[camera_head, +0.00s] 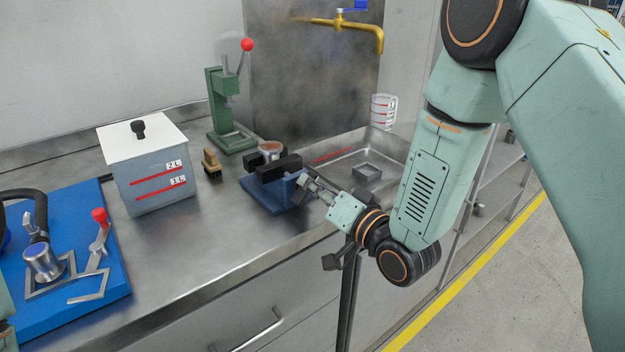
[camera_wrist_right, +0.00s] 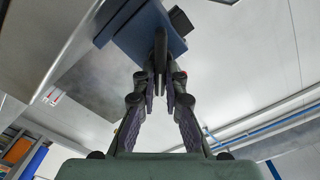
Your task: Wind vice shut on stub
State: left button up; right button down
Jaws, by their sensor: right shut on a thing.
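The vice (camera_head: 262,197) has a blue body and black jaws and stands near the front edge of the steel bench. The stub (camera_head: 271,147), a short metal cylinder with a brownish top, stands upright at the jaws. Whether the jaws touch it I cannot tell. My right gripper (camera_head: 306,184) is at the vice's front right side, shut on the vice handle. In the right wrist view the fingers (camera_wrist_right: 161,75) close around the dark handle (camera_wrist_right: 160,45), below the blue vice body (camera_wrist_right: 140,32). My left gripper is out of view.
A green press (camera_head: 220,110) with a red knob stands behind the vice. A brush (camera_head: 211,162) and a white-lidded tank (camera_head: 150,185) are to the left. A blue board (camera_head: 85,295) with a clamp is at far left. A sink (camera_head: 345,150) lies to the right.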

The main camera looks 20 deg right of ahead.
jog(key=shift+d+f+m+p, duration=0.15)
jog(key=shift+m+p, duration=0.15)
jog(key=shift+m, duration=0.85)
jog(key=shift+a+f+m+p, duration=0.1)
jog(key=shift+m+p, duration=0.15)
jog(key=shift+m, duration=0.9)
jog(key=shift+d, duration=0.1)
jog(key=c, duration=1.6)
grip_release()
jog(key=shift+o, duration=0.9)
jog(key=shift+w, duration=0.1)
jog(key=v, duration=1.2)
jog(key=shift+r, duration=0.1)
